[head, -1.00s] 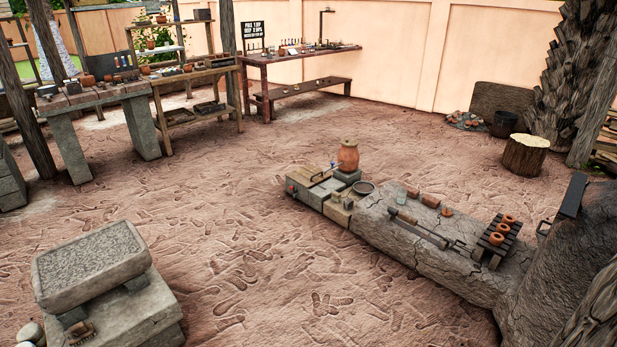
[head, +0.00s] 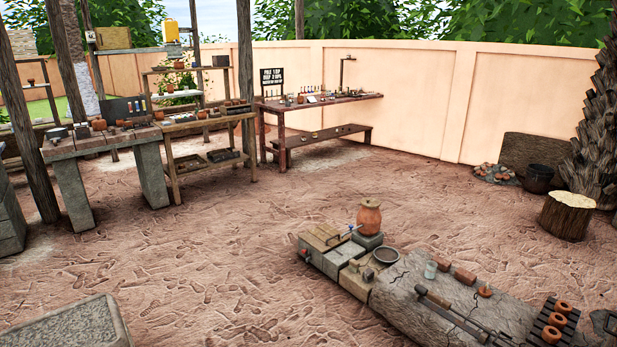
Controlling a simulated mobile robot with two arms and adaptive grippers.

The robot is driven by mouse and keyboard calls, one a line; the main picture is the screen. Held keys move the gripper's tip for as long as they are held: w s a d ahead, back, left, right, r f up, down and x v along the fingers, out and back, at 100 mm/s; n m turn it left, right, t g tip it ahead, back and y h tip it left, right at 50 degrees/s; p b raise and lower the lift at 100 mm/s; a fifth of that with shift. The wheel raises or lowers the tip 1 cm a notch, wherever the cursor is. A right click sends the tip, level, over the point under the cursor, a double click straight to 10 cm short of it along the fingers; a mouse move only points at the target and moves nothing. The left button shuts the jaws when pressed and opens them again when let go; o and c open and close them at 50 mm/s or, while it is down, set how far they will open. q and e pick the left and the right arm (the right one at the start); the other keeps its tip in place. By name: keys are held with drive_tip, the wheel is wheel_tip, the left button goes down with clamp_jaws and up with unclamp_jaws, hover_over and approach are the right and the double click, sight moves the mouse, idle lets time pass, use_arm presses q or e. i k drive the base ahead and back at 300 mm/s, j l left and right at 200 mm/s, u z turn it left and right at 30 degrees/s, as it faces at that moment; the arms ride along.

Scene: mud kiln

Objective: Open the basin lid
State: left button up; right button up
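A low stone block unit (head: 318,260) stands right of centre, at the left end of a long clay bench. A flat tan wooden panel with a bar across it (head: 321,236) lies on its top; it looks like a closed lid, but I cannot tell for sure that it covers the basin. A clay pot with a tap (head: 369,217) stands on a grey block just right of the panel. A round dark bowl (head: 386,254) sits in front of the pot. Neither of my grippers is in view.
The clay bench (head: 410,300) carries a glass, bricks, long-handled tools and a dark rack with clay rings (head: 553,318). A stone slab (head: 70,328) is at the lower left. Work tables (head: 320,105) line the back. The earth floor between is clear.

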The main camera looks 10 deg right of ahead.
sight(323, 238)
drive_tip(key=i+l+z, duration=0.1)
drive_tip(key=i+z, duration=0.25)
drive_tip(key=i, duration=2.2)
